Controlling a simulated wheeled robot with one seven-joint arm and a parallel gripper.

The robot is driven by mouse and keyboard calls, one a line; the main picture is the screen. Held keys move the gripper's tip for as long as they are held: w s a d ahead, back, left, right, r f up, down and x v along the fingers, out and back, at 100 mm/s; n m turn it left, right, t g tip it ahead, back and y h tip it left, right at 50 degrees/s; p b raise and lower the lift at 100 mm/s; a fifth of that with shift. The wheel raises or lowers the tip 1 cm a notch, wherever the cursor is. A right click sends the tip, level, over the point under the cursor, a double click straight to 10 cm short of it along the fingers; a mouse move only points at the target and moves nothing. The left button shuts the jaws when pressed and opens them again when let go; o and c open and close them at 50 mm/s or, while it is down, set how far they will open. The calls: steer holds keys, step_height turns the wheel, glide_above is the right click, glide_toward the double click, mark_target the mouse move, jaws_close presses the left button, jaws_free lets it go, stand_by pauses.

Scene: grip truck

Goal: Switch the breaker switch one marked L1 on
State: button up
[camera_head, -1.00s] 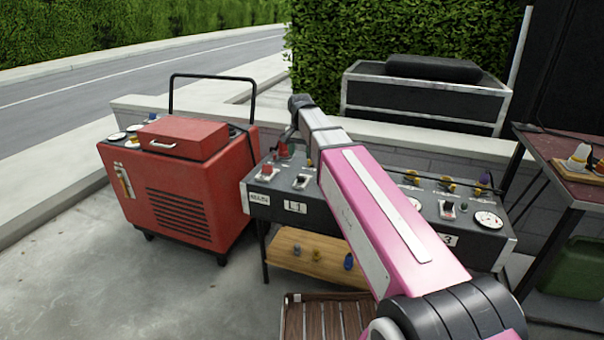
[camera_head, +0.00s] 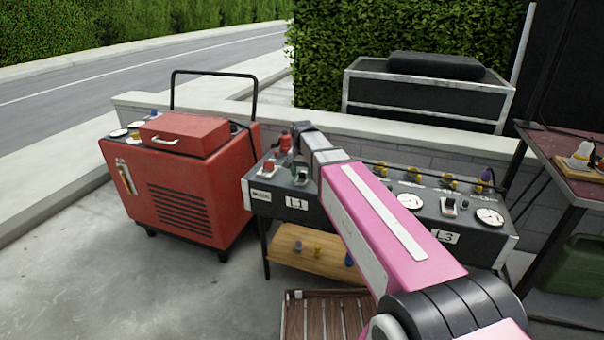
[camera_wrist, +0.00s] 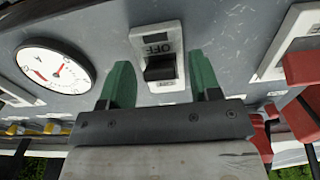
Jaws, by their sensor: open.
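The breaker panel carries a white L1 plate (camera_head: 296,203) on its front left. In the wrist view a black breaker switch (camera_wrist: 160,68) sits in a light plate on the grey panel top, with an upside-down OFF marking beside it. My gripper (camera_wrist: 160,62) is open, with one green finger on each side of this switch; I cannot tell whether they touch it. In the head view my gripper (camera_head: 302,173) is above the panel top behind the L1 plate, and it partly hides the switch. The L1 plate is not visible in the wrist view.
A red switch (camera_head: 267,168) stands left of my gripper on the same panel. A round gauge (camera_wrist: 54,70) lies to the other side. The L3 plate (camera_head: 446,237) is farther right. A red wheeled machine (camera_head: 185,190) stands left of the panel.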

steer(key=c, duration=0.9)
steer(key=g, duration=0.1)
steer(key=w+g+y, duration=0.1)
steer(key=shift+w+d+g, duration=0.15)
steer(key=shift+w+g, duration=0.15)
steer(key=shift+g, duration=0.1)
steer(key=shift+w+d+r+g+y, duration=0.15)
steer(key=shift+g+y, duration=0.35)
steer(key=shift+g, duration=0.8)
steer(key=o, duration=0.9)
steer(key=shift+v, duration=3.7)
